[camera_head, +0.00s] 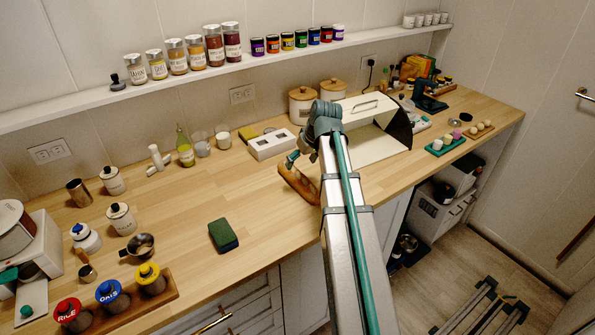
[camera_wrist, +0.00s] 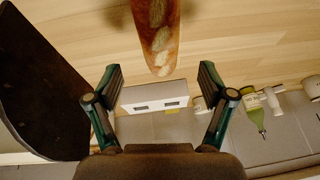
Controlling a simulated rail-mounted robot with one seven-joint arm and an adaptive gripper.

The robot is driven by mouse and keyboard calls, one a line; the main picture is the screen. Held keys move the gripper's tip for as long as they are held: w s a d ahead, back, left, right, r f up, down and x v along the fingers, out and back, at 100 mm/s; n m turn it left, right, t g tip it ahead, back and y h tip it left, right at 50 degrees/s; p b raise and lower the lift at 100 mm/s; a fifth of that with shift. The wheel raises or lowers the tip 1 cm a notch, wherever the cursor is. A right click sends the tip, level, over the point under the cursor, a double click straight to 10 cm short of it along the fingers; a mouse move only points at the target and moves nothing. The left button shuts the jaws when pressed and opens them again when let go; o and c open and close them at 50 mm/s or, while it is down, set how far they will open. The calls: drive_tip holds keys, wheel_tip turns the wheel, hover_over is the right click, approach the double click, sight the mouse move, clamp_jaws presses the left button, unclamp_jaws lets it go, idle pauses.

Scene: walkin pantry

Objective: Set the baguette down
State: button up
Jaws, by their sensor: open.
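The baguette (camera_head: 297,184) is long and brown and appears to lie on the wooden counter, just left of my arm in the head view. In the wrist view the baguette (camera_wrist: 158,30) runs from the top edge down to a rounded end between the fingertips. My gripper (camera_wrist: 161,70) is open, with a finger on each side of that end and a visible gap to both. In the head view my gripper (camera_head: 292,160) is mostly hidden behind my arm, and part of the baguette is hidden too.
A cream bread bin (camera_head: 370,135) with dark sides stands right of my gripper; its dark side panel (camera_wrist: 40,90) fills the wrist view's left. A white box (camera_head: 268,145) and a green bottle (camera_head: 184,148) stand behind.

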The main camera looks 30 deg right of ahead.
sight(305, 178)
drive_tip(key=shift+o, duration=0.5)
drive_tip(key=shift+v, duration=2.15)
